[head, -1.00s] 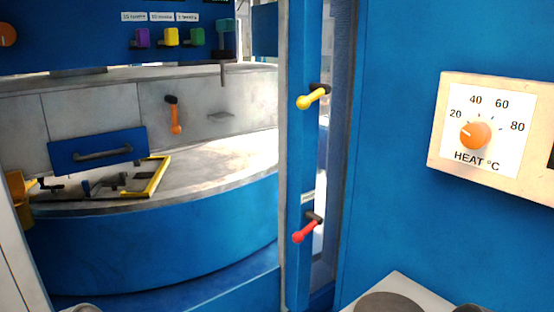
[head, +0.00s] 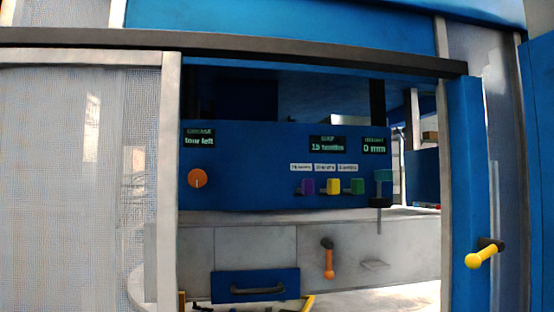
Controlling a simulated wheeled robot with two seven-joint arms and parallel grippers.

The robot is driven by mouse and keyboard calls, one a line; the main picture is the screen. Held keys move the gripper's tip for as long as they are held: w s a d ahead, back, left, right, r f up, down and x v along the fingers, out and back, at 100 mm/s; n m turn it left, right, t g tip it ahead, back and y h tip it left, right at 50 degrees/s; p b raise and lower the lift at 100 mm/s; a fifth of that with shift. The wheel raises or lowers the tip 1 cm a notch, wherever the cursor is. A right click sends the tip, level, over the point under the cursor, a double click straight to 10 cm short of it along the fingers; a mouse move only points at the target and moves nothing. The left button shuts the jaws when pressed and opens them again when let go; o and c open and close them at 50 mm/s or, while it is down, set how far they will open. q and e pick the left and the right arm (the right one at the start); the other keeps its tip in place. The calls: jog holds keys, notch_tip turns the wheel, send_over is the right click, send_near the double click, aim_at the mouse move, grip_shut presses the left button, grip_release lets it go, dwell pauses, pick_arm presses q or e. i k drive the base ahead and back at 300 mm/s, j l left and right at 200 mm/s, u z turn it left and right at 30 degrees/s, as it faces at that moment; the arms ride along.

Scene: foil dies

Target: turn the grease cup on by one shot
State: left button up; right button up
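The likely grease cup is an orange round knob (head: 198,178) with a pale mark pointing down, on the blue panel (head: 245,180) inside the machine opening. The text is blurred. Neither of my grippers shows in the head view.
A mesh guard (head: 75,180) stands left of the opening. A yellow handle (head: 482,257) sits on the blue post at right. Purple (head: 307,187), yellow (head: 333,187) and green (head: 357,187) blocks sit on the panel. An orange lever (head: 328,262) and blue drawer (head: 255,285) are below.

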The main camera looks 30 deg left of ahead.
aim_at(196, 178)
jog(key=u, duration=1.35)
